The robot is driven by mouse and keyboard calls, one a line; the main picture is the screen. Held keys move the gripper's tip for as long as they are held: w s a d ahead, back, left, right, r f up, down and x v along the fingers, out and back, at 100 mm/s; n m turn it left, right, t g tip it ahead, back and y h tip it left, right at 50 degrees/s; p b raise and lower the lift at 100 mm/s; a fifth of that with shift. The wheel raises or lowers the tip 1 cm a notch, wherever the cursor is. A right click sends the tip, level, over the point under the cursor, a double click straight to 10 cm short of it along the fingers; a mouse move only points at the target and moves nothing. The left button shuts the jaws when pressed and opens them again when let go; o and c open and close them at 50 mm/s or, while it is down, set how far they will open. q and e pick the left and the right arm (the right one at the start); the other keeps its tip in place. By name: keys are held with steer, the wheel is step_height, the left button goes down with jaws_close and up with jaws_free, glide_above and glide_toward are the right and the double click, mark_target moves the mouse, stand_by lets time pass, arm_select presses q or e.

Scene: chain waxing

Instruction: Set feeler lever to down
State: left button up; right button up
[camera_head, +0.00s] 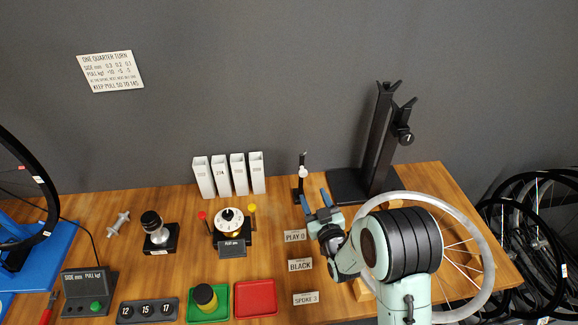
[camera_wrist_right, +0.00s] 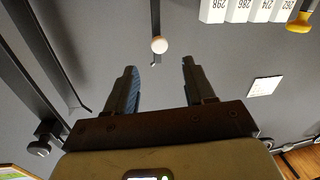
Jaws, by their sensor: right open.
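The feeler lever, as I take it, is a thin dark lever with a white round knob (camera_head: 303,172) on a small black stand (camera_head: 299,195) at the back of the bench. In the head view the stand is upright. In the right wrist view the knob (camera_wrist_right: 159,45) shows beyond the gap between my fingers, with its dark rod running up from it. My right gripper (camera_head: 314,199) is open and empty, in front of the stand and a little to its right; the fingertips also show in the wrist view (camera_wrist_right: 159,75). I see no contact with the knob. My left gripper is out of view.
A tall black wheel stand (camera_head: 380,150) rises to the right of the lever. A wheel rim (camera_head: 488,255) lies behind my right arm. White boxes (camera_head: 229,175) and a dial device with red and yellow knobs (camera_head: 230,222) stand to the left. Label plates (camera_head: 300,266) lie in front.

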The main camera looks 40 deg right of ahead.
mark_target(304, 175)
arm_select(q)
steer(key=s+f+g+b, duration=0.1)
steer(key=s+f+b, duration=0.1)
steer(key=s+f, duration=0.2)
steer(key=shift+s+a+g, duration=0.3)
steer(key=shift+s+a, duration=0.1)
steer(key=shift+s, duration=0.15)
arm_select(e)
steer(key=x, duration=1.2)
steer(key=shift+w+d+r, duration=0.1)
steer(key=shift+w+d, duration=0.1)
steer(key=shift+w, duration=0.05)
jaws_close()
